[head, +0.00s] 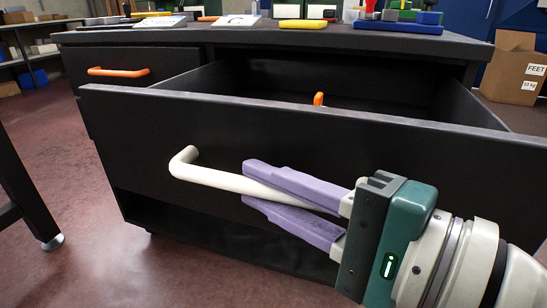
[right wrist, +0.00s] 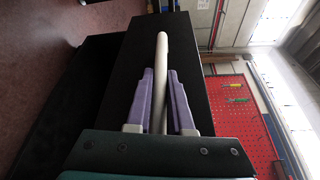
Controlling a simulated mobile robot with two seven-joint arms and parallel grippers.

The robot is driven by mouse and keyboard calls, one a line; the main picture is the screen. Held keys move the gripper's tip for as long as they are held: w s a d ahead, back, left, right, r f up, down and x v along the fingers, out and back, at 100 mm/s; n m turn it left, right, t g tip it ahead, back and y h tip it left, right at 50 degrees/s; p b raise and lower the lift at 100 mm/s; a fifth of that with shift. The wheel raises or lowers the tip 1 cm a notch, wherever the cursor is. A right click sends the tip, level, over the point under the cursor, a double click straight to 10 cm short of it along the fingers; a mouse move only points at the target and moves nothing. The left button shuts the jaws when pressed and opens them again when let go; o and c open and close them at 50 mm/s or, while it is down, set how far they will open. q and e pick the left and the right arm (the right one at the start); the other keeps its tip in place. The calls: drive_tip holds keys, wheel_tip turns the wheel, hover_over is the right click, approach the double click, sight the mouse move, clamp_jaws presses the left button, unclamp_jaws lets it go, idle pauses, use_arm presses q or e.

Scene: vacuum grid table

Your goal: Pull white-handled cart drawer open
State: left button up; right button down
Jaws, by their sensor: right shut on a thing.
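The black cart's drawer (head: 110,101) with the white handle (head: 215,177) stands pulled out, and its open inside shows behind the front panel. The white handle is a bar on the drawer's front. My right gripper (head: 250,184) has its purple fingers shut on the handle, one finger above and one below it. In the right wrist view the handle (right wrist: 162,48) runs between the two fingers (right wrist: 160,95). The right end of the handle is hidden behind the fingers and wrist. My left gripper is not in view.
A second drawer with an orange handle (head: 118,72) is closed at the left. An orange object (head: 318,99) shows inside the open drawer. Several items lie on the cart top (head: 270,37). A cardboard box (head: 512,70) stands at the right. Floor at the left is mostly clear.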

drive_tip(key=c, duration=0.8)
unclamp_jaws()
drive_tip(key=b+v, duration=0.3)
drive_tip(key=v, duration=0.7)
